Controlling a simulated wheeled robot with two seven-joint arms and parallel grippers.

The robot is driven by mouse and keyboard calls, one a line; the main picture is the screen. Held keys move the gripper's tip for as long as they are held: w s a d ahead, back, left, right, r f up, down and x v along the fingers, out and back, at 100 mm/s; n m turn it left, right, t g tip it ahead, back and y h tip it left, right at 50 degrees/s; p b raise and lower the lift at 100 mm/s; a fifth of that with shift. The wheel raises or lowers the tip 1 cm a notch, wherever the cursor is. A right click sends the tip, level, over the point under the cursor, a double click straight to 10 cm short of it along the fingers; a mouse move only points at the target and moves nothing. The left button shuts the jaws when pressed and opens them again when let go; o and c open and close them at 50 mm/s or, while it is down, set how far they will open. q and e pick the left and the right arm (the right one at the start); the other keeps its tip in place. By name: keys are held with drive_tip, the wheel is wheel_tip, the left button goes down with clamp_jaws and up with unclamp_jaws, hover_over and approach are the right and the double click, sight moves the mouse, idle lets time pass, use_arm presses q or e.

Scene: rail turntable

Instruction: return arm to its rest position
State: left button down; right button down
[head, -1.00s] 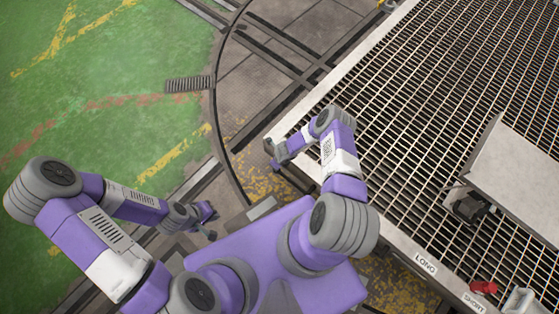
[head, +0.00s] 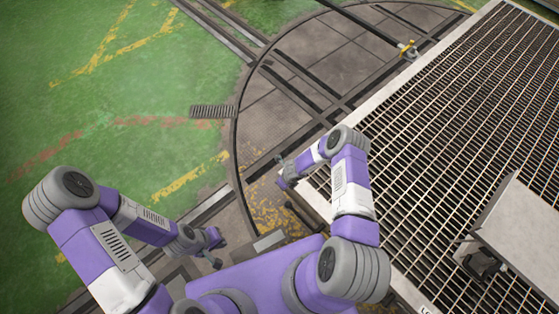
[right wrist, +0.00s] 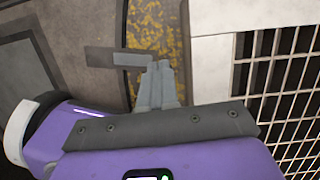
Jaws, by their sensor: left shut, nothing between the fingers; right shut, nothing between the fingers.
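My right gripper (head: 283,170) is in the head view at the end of the bent purple and white right arm, near the corner of the grated platform (head: 425,70). In the right wrist view its two grey fingers (right wrist: 157,75) are together with nothing between them. My left gripper (head: 217,250) hangs low at the left of my base in the head view, shut and empty. Both arms are folded at the elbow, the left elbow out over the green floor. Neither gripper holds anything.
A round turntable floor (head: 300,75) with dark rails lies ahead, with green floor (head: 110,110) to the left. A pale box-like panel (head: 520,235) stands on the platform at the right. A yellow-handled piece (head: 407,48) is at the platform's far edge.

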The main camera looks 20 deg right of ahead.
drive_tip(key=s+a+r+n+g+y, duration=0.1)
drive_tip(key=s+a+r+n, duration=0.4)
drive_tip(key=s+r+n, duration=0.4)
drive_tip(key=s+a+r+n+g+y, duration=0.1)
drive_tip(key=s+a+r+n, duration=0.5)
drive_tip(key=n, duration=1.3)
drive_tip(key=s+r+y, duration=0.1)
drive_tip(key=s+r, duration=0.2)
drive_tip(key=s, duration=0.1)
drive_tip(key=shift+s+a+r+n, duration=0.15)
drive_tip(key=shift+s+r+n, duration=0.1)
drive_tip(key=shift+s+n, duration=0.15)
